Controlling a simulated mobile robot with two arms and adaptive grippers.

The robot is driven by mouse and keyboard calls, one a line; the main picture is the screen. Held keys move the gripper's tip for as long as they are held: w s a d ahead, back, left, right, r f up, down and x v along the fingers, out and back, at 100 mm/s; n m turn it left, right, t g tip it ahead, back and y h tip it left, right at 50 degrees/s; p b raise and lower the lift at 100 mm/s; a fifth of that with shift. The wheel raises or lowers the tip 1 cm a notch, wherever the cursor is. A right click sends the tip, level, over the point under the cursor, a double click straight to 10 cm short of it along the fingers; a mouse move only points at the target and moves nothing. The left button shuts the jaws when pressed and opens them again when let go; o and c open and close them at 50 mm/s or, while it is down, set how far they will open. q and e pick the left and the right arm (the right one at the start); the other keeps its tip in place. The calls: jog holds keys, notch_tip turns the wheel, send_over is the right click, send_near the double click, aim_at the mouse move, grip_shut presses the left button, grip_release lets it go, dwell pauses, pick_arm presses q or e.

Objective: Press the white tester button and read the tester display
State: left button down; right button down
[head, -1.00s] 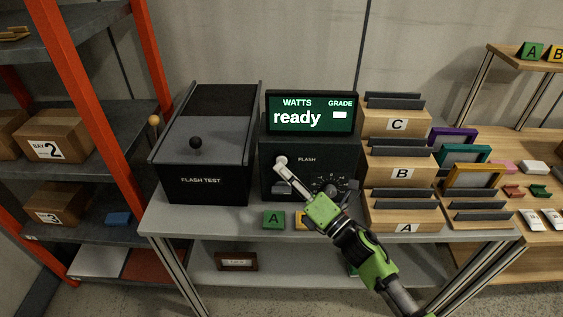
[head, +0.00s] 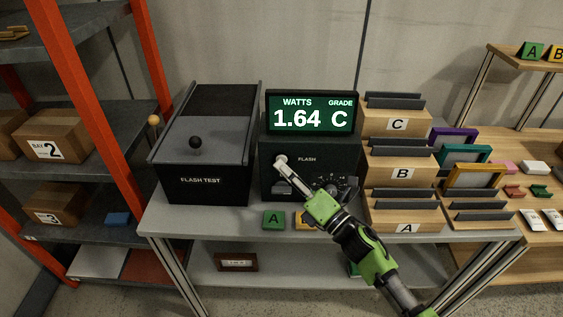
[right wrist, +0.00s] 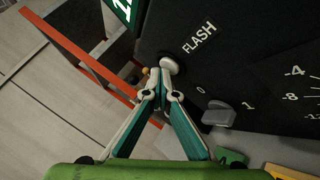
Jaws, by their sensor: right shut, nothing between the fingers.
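The black tester (head: 335,157) stands on the grey table with its white button (head: 281,160) on the front, left of the word FLASH. The button also shows in the right wrist view (right wrist: 171,64). The tester display (head: 312,115) is lit and reads WATTS 1.64 and GRADE C. My right gripper (head: 284,166) is shut and empty. Its fingertips (right wrist: 160,72) are at the button and appear to touch it. The right arm covers part of the tester's lower front and dial. My left gripper is not in view.
The FLASH TEST box (head: 205,160) with a black knob stands left of the tester. Cardboard bins marked A (head: 404,228), B (head: 400,174) and C (head: 397,125) stand to the right. A green A tag (head: 273,220) lies at the table's front. An orange-framed shelf is on the left.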

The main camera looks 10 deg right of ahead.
jog(key=shift+s, duration=0.15)
jog(key=shift+s+a, duration=0.15)
jog(key=shift+s, duration=0.6)
jog(key=shift+s+a+p, duration=0.25)
jog(key=shift+s, duration=1)
jog(key=shift+s+a+p, duration=0.2)
jog(key=shift+s+p, duration=0.05)
jog(key=shift+s, duration=0.95)
